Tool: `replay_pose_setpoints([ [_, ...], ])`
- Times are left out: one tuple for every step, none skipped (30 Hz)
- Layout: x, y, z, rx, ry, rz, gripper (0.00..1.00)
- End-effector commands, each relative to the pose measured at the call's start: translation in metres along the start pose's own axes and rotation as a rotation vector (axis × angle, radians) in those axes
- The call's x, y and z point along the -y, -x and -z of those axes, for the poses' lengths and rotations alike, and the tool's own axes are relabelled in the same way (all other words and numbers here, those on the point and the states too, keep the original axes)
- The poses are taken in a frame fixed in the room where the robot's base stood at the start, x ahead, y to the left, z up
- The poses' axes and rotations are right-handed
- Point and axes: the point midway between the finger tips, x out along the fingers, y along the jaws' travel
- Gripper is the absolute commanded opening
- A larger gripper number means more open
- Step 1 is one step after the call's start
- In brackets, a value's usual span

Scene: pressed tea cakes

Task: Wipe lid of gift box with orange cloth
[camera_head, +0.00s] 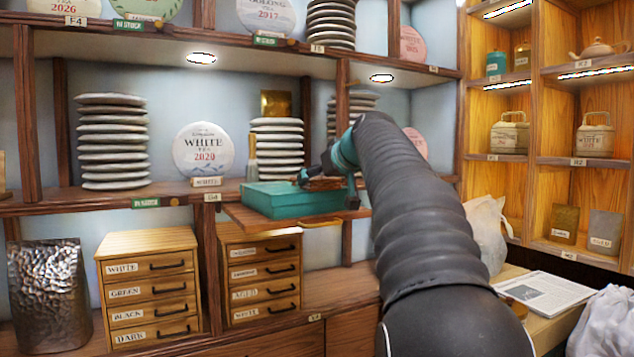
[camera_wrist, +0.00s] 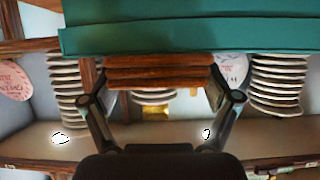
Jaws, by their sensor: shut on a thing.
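The teal gift box (camera_head: 285,200) sits closed on a pull-out wooden board in front of the middle shelf. In the wrist view its teal side (camera_wrist: 190,35) fills the top of the picture. My gripper (camera_head: 328,184) is at the right part of the lid. It is shut on the folded orange-brown cloth (camera_wrist: 158,72), which lies between both fingers. In the head view the cloth (camera_head: 322,184) shows at lid height, partly hidden by my gripper. The cloth's edge meets the box in the wrist view; I cannot tell whether it presses on the lid.
Stacks of tea cakes (camera_head: 112,140) and a round white cake (camera_head: 203,150) stand on the shelf behind. A small brush-like item (camera_head: 252,158) stands just behind the box. The pull-out board (camera_head: 262,222) has a little bare room at its front. Wooden drawers (camera_head: 262,280) stand below.

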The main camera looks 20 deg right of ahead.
Motion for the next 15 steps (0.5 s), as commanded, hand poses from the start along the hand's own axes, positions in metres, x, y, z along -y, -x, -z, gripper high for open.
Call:
replay_pose_setpoints([
  [0.002,-0.003,-0.004,0.012,-0.002,0.004,0.64],
  [0.003,-0.002,-0.004,0.012,-0.002,0.004,0.64],
  [0.005,-0.002,-0.003,0.012,-0.002,0.005,0.64],
  [0.006,-0.002,-0.003,0.013,-0.002,0.005,0.64],
  [0.006,-0.003,-0.003,0.013,-0.002,0.005,0.64],
  [0.007,-0.003,-0.002,0.013,-0.002,0.006,0.64],
  [0.007,-0.004,-0.002,0.013,-0.002,0.006,0.64],
  [0.007,-0.005,-0.001,0.013,-0.002,0.007,0.64],
  [0.008,-0.007,0.001,0.013,-0.002,0.007,0.64],
  [0.008,-0.008,0.002,0.012,-0.002,0.007,0.64],
  [0.009,-0.01,0.003,0.013,-0.001,0.008,0.64],
  [0.009,-0.013,0.005,0.013,-0.001,0.008,0.64],
  [0.009,-0.015,0.006,0.013,-0.001,0.008,0.64],
  [0.009,-0.017,0.007,0.013,-0.001,0.008,0.64],
  [0.009,-0.02,0.009,0.013,-0.001,0.007,0.64],
])
